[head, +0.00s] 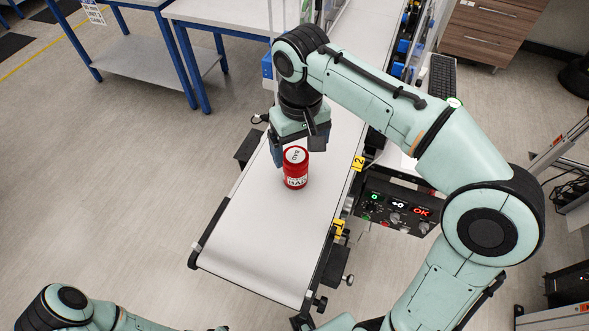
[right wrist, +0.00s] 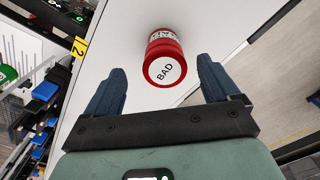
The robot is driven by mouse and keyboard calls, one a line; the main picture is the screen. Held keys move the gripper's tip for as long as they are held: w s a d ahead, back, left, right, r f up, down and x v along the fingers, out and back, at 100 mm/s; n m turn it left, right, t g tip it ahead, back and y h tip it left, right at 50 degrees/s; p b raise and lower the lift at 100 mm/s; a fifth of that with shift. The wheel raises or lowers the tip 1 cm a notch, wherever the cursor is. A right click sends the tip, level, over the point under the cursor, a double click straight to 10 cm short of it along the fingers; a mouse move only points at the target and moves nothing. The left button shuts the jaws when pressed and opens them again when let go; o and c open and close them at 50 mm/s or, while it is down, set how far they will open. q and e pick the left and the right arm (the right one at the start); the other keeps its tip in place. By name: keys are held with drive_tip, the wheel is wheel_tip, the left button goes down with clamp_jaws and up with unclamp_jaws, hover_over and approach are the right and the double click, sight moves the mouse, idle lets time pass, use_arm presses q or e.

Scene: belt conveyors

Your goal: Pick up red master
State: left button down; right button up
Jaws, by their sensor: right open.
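A red can (head: 296,180) with a white lid label stands upright on the white conveyor belt (head: 268,235). My left gripper is out of view.
A control box (head: 395,211) with lit displays is mounted at the belt's right side. A yellow tag marked 2 (head: 358,163) is on the belt's edge. Blue-legged tables (head: 150,65) stand at the back left. The belt's near end is clear.

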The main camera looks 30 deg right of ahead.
drive_tip(key=f, duration=0.5)
drive_tip(key=f+b, duration=0.1)
drive_tip(key=f, duration=0.1)
drive_tip(key=shift+w+a+f, duration=0.2)
drive_tip(key=shift+w+f, duration=0.05)
drive_tip(key=shift+w, duration=0.15)
drive_tip(key=shift+c, duration=0.4)
drive_tip(key=c, duration=1.3)
drive_tip(key=shift+r, duration=0.1)
drive_tip(key=shift+c, duration=0.2)
